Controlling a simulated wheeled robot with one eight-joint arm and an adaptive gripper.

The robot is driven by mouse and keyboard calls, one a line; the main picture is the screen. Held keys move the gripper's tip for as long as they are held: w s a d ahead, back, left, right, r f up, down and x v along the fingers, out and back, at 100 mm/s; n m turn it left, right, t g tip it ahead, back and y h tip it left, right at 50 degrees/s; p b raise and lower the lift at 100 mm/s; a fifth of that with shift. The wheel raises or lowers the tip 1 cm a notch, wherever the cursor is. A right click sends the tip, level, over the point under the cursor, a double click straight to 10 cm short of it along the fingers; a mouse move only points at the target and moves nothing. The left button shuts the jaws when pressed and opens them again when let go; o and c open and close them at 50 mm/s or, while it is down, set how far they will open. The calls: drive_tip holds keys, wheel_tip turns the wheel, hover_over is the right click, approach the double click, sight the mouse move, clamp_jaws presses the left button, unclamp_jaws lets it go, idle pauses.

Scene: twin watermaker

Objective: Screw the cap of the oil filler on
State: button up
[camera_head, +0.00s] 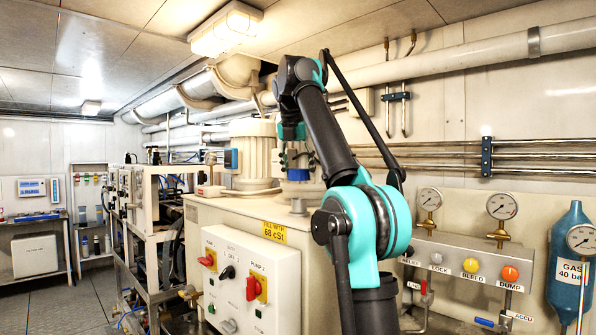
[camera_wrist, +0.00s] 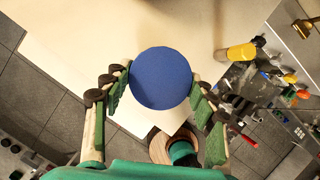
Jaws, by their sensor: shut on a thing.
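A round blue cap (camera_wrist: 160,78) sits between the two fingers of my gripper (camera_wrist: 160,95) in the wrist view, its flat face towards the camera. The green finger pads are at its left and right sides, and my gripper is shut on it. In the head view my gripper (camera_head: 296,158) is above the cream tank (camera_head: 225,216), with a blue piece, apparently the cap (camera_head: 298,174), at its lower end. A short metal neck (camera_head: 298,206) stands on the tank top below it, apart from the blue piece. Whatever is under the cap is hidden in the wrist view.
A control panel (camera_head: 250,278) with red and yellow switches is on the tank's front. A pale pump motor (camera_head: 252,152) stands behind my arm at left. Gauges, a button box (camera_head: 470,262) and a blue gas bottle (camera_head: 570,255) are at right. Pipes run overhead.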

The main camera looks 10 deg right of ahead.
drive_tip(key=shift+f, duration=0.1)
drive_tip(key=shift+f, duration=2.8)
drive_tip(key=shift+f, duration=0.5)
drive_tip(key=o, duration=0.7)
drive_tip(key=c, duration=1)
